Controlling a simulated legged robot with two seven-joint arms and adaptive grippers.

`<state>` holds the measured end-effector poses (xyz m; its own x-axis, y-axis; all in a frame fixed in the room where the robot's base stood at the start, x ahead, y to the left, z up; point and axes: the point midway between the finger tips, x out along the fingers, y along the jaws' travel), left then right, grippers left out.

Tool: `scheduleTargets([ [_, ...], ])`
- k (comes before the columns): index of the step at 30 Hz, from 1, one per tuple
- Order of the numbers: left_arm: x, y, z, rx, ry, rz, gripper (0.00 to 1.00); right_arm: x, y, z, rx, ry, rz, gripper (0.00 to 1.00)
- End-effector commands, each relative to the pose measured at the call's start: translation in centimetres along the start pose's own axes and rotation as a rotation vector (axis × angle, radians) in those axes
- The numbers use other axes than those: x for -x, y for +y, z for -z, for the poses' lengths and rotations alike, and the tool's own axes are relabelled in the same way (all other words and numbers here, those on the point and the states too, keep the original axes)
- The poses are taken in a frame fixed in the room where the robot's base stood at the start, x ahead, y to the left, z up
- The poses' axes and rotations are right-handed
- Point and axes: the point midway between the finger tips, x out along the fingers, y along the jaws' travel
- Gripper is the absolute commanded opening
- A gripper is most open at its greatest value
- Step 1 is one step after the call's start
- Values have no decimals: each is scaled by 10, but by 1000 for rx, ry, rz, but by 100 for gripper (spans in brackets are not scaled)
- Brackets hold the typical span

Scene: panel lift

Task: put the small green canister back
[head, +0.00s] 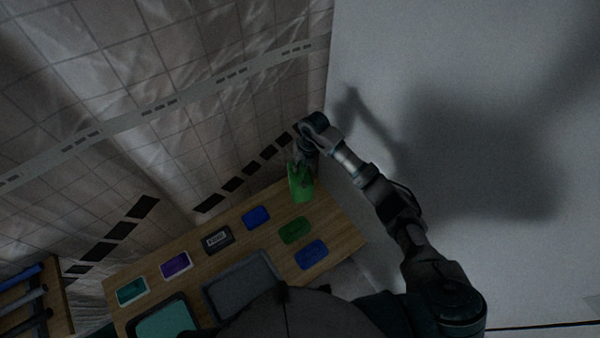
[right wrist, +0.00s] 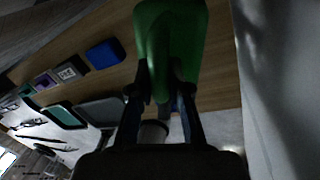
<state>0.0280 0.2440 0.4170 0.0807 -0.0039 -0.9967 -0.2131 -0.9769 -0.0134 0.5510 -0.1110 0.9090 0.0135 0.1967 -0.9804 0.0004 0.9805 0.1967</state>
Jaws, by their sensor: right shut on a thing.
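The small green canister (head: 301,187) is at the far right part of the wooden table (head: 340,232) in the head view. My right gripper (head: 304,166) is shut on it from above. In the right wrist view the green canister (right wrist: 172,40) fills the top middle, between the fingers of my right gripper (right wrist: 162,88). I cannot tell whether the canister touches the table or is held above it. My left gripper is not in view.
On the table are a blue block (head: 256,217), a green block (head: 295,230), another blue block (head: 311,254), a black labelled box (head: 216,239), a purple box (head: 175,265), a teal box (head: 132,290) and a grey tray (head: 212,301). A white wall (head: 450,60) stands to the right.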

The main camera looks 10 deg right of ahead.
Motion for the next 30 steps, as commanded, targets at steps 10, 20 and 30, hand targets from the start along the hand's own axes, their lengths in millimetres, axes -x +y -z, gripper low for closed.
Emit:
scheduleTargets([
  [10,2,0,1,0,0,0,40,-36,-7,0,2,-1,-1,0],
  [20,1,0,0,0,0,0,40,-38,-8,1,2,0,1,29],
  [30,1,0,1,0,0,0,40,-37,-8,0,2,1,1,42],
])
